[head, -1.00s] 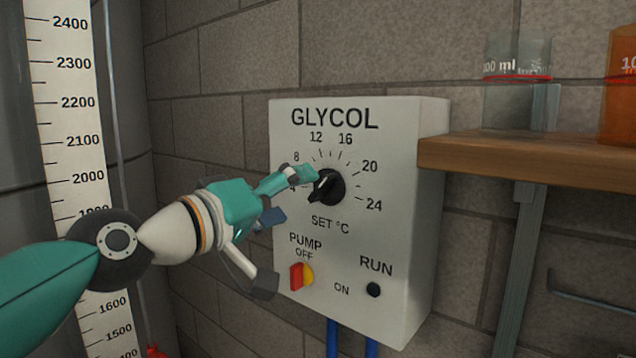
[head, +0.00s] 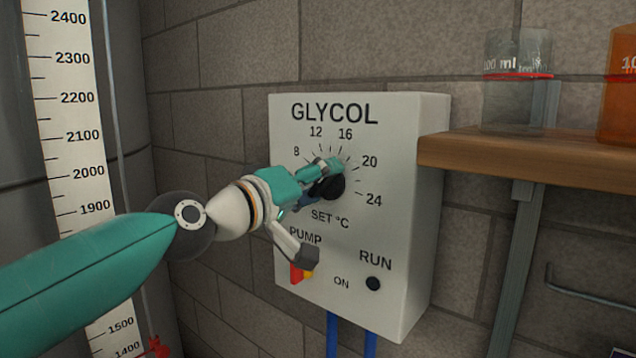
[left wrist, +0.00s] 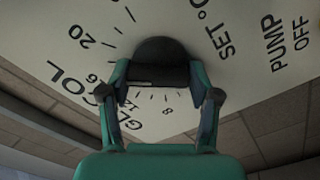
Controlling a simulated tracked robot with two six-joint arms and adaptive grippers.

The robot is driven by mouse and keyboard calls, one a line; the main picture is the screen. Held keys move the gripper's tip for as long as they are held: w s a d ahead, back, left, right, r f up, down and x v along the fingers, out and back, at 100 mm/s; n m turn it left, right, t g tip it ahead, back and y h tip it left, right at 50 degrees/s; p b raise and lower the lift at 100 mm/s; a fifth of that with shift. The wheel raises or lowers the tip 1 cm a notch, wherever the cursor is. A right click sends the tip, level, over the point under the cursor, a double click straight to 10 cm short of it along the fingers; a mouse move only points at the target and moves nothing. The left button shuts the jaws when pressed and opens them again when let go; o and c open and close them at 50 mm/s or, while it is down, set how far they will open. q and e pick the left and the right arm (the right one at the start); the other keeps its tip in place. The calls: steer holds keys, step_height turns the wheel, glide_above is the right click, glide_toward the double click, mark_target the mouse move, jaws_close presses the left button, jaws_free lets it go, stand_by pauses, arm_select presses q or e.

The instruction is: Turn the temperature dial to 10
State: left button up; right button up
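The temperature dial (head: 333,188) is a black round knob on the white GLYCOL box (head: 405,250), ringed by ticks and numbers from 8 to 24. My left gripper (head: 322,182) is at the knob, partly covering it, so its pointer is hidden in the head view. In the left wrist view the dark knob (left wrist: 160,50) shows with its raised grip bar between the two spread fingertips of the gripper (left wrist: 160,76). I cannot tell whether they touch it. My right gripper is not in view.
Below the dial are the red and yellow pump switch (head: 298,272), partly behind my left gripper, and the RUN lamp (head: 373,284), dark. A wooden shelf (head: 530,152) with a glass beaker (head: 515,85) and an orange vessel (head: 618,95) is at the right. A scale (head: 75,150) stands left.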

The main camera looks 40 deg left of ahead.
arm_select(q)
steer(key=c, duration=0.3)
steer(key=shift+c, duration=0.2)
steer(key=shift+r+n, duration=0.1)
steer(key=shift+n, duration=0.2)
steer(key=n, duration=0.2)
steer(key=shift+n+p, duration=0.3)
steer(key=n, duration=0.3)
steer(key=shift+a+n+p, duration=0.15)
steer(key=shift+n+p, duration=0.15)
steer(key=n, duration=0.4)
steer(key=shift+n+p, duration=0.3)
steer(key=n, duration=0.4)
steer(key=shift+f, duration=0.2)
steer(key=shift+n, duration=0.3)
